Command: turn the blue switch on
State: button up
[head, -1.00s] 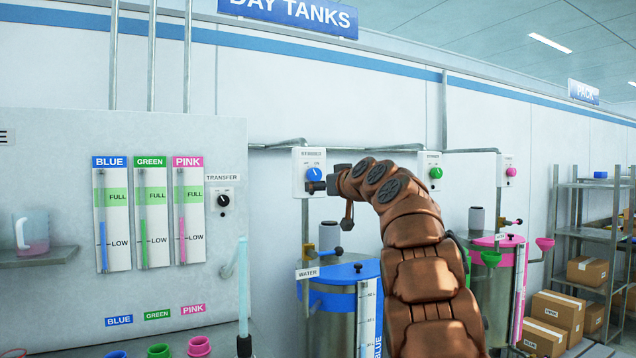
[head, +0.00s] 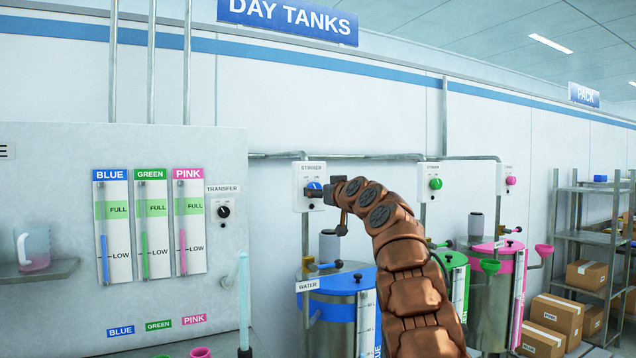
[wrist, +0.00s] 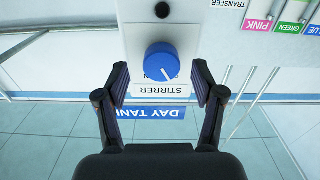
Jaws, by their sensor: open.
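The blue switch is a round knob (head: 314,187) on a white stirrer panel (head: 301,170) above the blue-lidded tank (head: 335,284). In the wrist view, which is upside down, the blue knob (wrist: 161,60) faces me, and its white pointer mark slants toward the picture's lower right. My gripper (wrist: 162,72) is open, with one finger on each side of the knob and visible gaps between. Whether the fingertips reach past the knob's face cannot be told. In the head view my gripper (head: 311,192) covers the knob's lower part.
A green knob (head: 435,184) and a pink knob (head: 510,181) sit on similar panels to the right. A black transfer knob (head: 223,212) is on the grey cabinet (head: 60,155) at left. Pipes run along the wall. Shelves (head: 590,237) and cartons stand far right.

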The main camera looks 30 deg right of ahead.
jog(key=shift+w+p, duration=0.45)
jog(key=shift+w, duration=0.35)
jog(key=c, duration=1.1)
